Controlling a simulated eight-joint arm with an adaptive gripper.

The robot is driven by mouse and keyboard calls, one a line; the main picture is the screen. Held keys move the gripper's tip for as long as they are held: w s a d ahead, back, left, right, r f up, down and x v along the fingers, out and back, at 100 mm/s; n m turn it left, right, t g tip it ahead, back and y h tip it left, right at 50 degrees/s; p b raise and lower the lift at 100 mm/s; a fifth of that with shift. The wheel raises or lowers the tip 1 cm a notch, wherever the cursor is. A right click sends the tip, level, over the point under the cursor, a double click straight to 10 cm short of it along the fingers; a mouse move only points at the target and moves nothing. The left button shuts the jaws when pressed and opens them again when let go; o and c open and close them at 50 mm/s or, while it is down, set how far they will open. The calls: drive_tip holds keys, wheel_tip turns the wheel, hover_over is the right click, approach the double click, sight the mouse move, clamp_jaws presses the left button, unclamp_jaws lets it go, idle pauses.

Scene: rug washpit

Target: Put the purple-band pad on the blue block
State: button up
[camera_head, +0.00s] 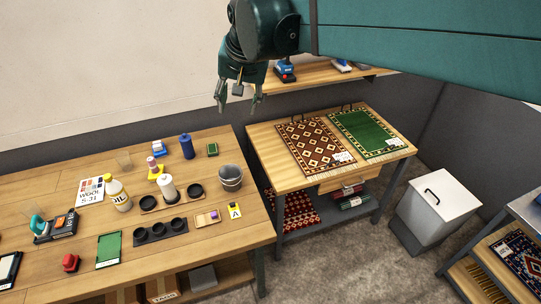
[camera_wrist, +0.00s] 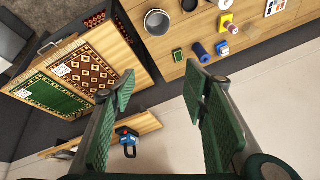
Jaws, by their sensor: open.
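My gripper (camera_head: 238,104) is open and empty, high above the table's back right, apart from both. In the wrist view, its fingers (camera_wrist: 160,100) are spread wide.
A white candle-like cylinder (camera_head: 167,188), black cups and a grey bucket (camera_head: 230,177) stand in front. Rug samples cover the right table.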

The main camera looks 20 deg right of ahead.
drive_tip(key=s+d+f+n, duration=0.1)
drive_tip(key=s+d+f, duration=0.1)
drive_tip(key=s+f, duration=0.2)
drive_tip(key=s+d+f+n+t, duration=0.1)
drive_tip(key=s+f, duration=0.3)
drive_tip(key=s, duration=0.7)
drive_tip(key=s+d+f+n+t, duration=0.1)
drive_tip(key=s+d+f+n, duration=0.2)
drive_tip(key=s, duration=0.5)
drive_tip(key=shift+d+f+h, duration=0.15)
drive_tip(key=shift+f+h, duration=0.15)
drive_tip(key=shift+f, duration=0.6)
